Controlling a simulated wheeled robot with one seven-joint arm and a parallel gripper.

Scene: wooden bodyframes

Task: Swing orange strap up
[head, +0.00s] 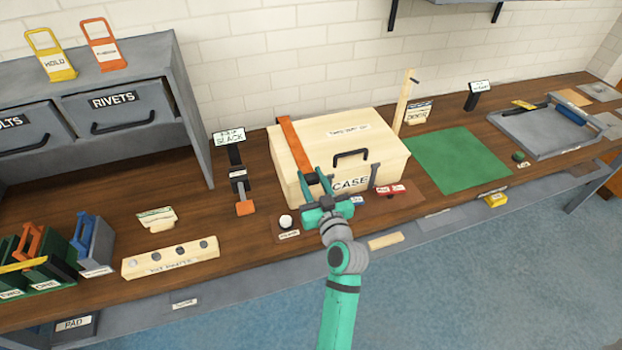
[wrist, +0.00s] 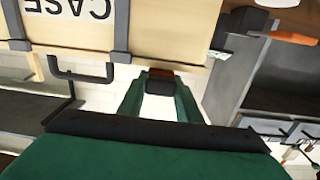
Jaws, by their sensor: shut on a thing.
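The orange strap (head: 296,145) runs across the left part of the lid from the back edge to the front edge. In the wrist view, my gripper (wrist: 160,88) is shut on a brown-orange end piece (wrist: 160,73), which looks like the strap's end. The case front (wrist: 175,30) is close beside it. The green fingers hide part of the strap's lower end.
A black clamp-like stand (head: 238,180) with an orange tip stands left of the case. A white round knob (head: 286,221) is near my gripper. A dark latch (head: 373,175) is on the case front. The green mat (head: 460,160) to the right is clear.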

